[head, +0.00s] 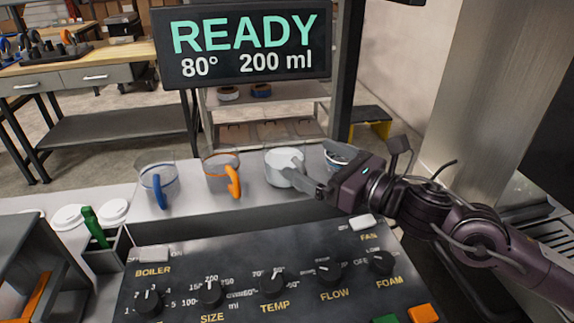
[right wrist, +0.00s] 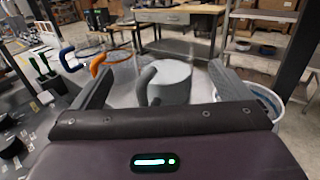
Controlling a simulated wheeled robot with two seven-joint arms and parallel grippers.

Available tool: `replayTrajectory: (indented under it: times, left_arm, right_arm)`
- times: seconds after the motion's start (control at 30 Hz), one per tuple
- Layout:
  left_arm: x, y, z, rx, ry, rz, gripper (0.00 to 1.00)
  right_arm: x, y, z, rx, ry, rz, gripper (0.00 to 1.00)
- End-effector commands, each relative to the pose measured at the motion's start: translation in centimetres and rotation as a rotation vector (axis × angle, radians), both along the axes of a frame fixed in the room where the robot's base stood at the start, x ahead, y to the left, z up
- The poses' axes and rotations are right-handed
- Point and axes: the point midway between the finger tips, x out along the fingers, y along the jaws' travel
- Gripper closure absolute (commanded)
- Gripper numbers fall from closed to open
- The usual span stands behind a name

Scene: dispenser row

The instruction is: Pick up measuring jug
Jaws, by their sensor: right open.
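A row of measuring jugs stands on the light shelf behind the control panel. A clear jug with a blue handle (head: 157,186) is at the left, and a clear jug with an orange handle (head: 219,172) is beside it. A whitish-grey jug with a grey handle (head: 279,172) is further right. A fourth jug (head: 334,152) with blue inside is partly hidden behind my right gripper (head: 308,174). My right gripper is open at the grey jug. In the right wrist view the grey jug (right wrist: 172,80) shows between the spread fingers, its handle towards me. Contact cannot be told. My left gripper is not in view.
The control panel (head: 240,270) with knobs lies in front of the shelf. A display (head: 243,48) reading READY, 80°, 200 ml hangs above. White lids (head: 70,217) and a green-handled tool (head: 93,226) are at left. A metal column stands at right.

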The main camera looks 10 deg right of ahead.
Motion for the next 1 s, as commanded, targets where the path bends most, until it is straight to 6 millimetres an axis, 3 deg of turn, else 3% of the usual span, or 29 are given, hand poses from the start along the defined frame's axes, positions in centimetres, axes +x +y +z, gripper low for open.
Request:
replayTrajectory:
  times: [0.27, 0.43, 0.73, 1.0]
  left_arm:
    - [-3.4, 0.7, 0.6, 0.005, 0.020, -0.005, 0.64]
    - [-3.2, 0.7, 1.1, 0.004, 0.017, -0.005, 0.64]
    - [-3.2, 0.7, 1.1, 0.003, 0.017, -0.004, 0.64]
    - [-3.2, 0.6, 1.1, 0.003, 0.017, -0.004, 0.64]
  right_arm:
    - [2.7, 1.4, 0.7, 0.007, -0.002, 0.001, 0.02]
    - [4.0, 2.4, 0.4, 0.004, -0.002, 0.000, 0.02]
    - [4.3, 2.6, 0.0, -0.001, 0.001, 0.001, 0.02]
    - [4.3, 2.6, 0.1, 0.000, 0.000, 0.001, 0.35]
